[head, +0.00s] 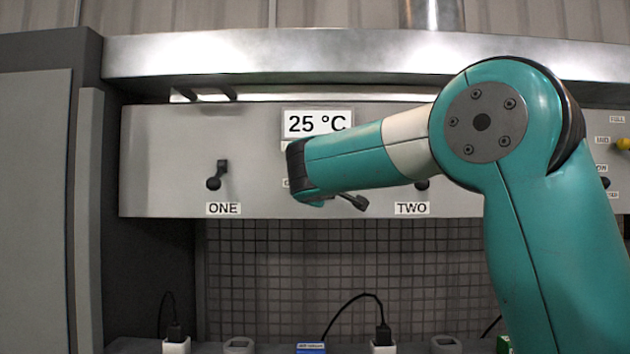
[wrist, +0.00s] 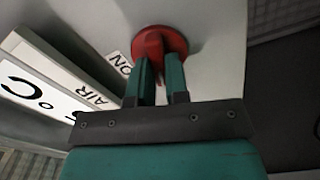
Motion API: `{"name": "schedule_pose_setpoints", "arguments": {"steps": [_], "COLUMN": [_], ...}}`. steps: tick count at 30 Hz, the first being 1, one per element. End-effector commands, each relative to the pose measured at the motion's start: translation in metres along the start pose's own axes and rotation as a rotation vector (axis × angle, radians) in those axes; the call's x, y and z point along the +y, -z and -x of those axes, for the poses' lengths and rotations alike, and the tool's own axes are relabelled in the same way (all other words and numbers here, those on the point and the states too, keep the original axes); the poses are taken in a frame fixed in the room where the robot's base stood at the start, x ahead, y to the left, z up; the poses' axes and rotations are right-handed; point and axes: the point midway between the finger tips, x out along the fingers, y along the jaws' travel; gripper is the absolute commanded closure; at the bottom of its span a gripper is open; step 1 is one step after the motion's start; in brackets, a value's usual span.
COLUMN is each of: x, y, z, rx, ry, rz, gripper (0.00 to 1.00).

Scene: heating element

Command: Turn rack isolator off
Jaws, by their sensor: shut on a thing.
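A round red knob (wrist: 162,38) sits on the pale panel in the wrist view, with a raised ridge. My gripper (wrist: 159,72) has its two teal fingers on either side of this ridge and is shut on it. A label reading "ON" (wrist: 122,64) is beside the knob on the left. No label naming the knob as the rack isolator is readable. In the head view, the knob and fingers are hidden behind my wrist, which is at the panel (head: 155,150) below the "25 °C" display (head: 317,123).
A black lever (head: 216,177) stands above the label "ONE" at left; a dark knob (head: 422,184) shows above "TWO". A steel rail (head: 270,52) runs above the panel. Plugs and cables (head: 380,335) are below. A yellow knob (head: 623,144) is at far right.

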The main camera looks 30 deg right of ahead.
Motion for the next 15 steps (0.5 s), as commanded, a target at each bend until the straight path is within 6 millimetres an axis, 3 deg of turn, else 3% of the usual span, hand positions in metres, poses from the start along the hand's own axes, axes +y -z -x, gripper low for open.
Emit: {"name": "schedule_pose_setpoints", "arguments": {"steps": [15], "x": [-0.0023], "y": [0.0010], "z": [0.0002], "rx": [0.003], "ry": [0.002], "rz": [0.256], "gripper": [1.00]}}
